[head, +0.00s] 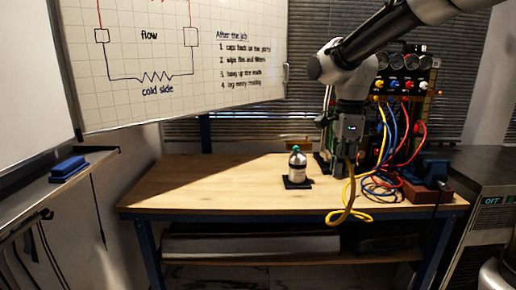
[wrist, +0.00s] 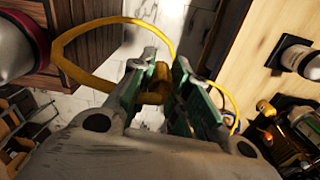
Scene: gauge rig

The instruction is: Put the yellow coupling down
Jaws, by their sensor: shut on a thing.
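The yellow coupling (wrist: 154,91) sits between the green-padded fingers of my gripper (wrist: 163,84) in the wrist view. The fingers are shut on it, and they hide part of it. In the head view my gripper (head: 346,152) points down over the front right part of the bench, left of the gauge rig (head: 404,82). The coupling itself cannot be made out there. Its yellow hose (head: 349,190) hangs below the gripper in a loop past the bench's front edge. The hose also loops across the wrist view (wrist: 72,66).
A bottle (head: 297,168) stands on a black mat (head: 299,185) left of my gripper. Blue, red and yellow hoses (head: 385,185) crowd the right side. A blue vise (head: 429,174) stands right of them. The bench's left part (head: 200,185) is clear.

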